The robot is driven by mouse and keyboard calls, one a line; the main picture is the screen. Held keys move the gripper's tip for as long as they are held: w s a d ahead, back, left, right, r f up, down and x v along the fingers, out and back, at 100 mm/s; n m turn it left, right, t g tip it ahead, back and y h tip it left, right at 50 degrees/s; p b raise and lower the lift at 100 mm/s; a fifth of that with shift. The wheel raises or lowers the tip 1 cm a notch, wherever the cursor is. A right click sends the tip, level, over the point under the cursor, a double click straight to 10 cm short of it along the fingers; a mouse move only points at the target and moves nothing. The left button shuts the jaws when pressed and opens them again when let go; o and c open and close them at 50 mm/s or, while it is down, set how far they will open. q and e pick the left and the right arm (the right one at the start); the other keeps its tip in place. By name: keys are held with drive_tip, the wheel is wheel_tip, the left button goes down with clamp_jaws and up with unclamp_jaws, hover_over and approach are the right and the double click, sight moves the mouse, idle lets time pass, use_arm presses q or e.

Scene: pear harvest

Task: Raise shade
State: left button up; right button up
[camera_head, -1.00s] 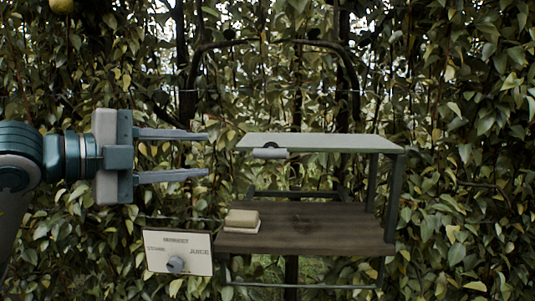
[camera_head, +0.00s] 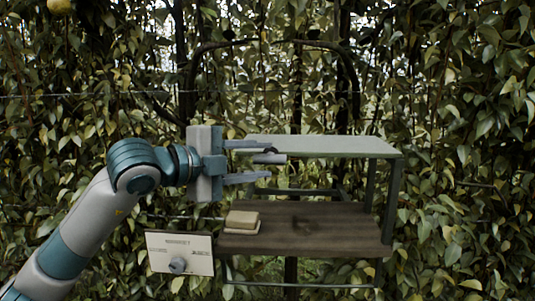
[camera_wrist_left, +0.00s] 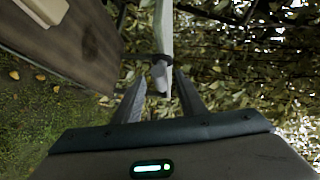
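The shade is a pale flat panel (camera_head: 325,146) lying level on top of a dark frame; its edge also shows in the left wrist view (camera_wrist_left: 163,30). A short grey handle (camera_head: 272,158) hangs at its left front corner. In the left wrist view the handle (camera_wrist_left: 160,80) stands between the fingertips, with a gap visible on each side. My left gripper (camera_head: 266,161) is open, its fingers pointing right, one above and one below the handle. Whether either finger touches it cannot be told. My right gripper is not in view.
Below the shade is a dark wooden shelf (camera_head: 300,228) with a tan block (camera_head: 243,220) on its left end. Dense leafy growth surrounds the stand, and a pear (camera_head: 59,6) hangs at the upper left.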

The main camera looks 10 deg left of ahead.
use_arm(q)
drive_tip(key=shift+x, duration=1.4)
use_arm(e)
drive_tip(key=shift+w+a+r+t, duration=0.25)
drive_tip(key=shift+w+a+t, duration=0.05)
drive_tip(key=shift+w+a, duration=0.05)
use_arm(q)
clamp_jaws()
drive_tip(key=shift+r+p, duration=0.2)
drive_tip(key=shift+p, duration=0.15)
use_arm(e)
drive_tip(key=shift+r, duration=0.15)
